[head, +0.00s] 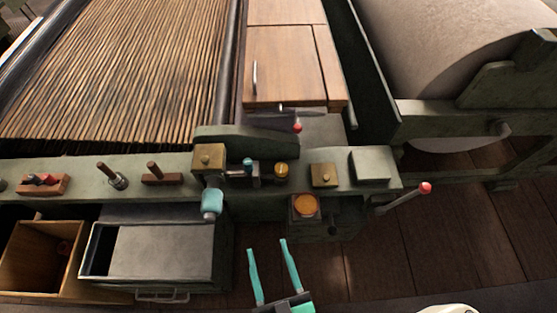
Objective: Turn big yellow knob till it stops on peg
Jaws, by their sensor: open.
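A big round yellow-orange knob (305,206) sits on a dark square mount on the front face of the green machine, just below its top ledge. A stop peg beside the knob cannot be made out at this size. My gripper (267,246) is in front of the machine, below and left of the knob. Its two teal fingers are apart and point up toward the machine, with nothing between them. The fingers and the knob are apart in the picture.
A smaller yellow knob (281,170) stands on the ledge above. A teal-ended handle (212,204) sticks out at left, and a red-tipped lever (408,196) at right. A metal drawer box (158,250) and an open wooden box (38,258) are at left. Open wooden floor (450,245) lies at right.

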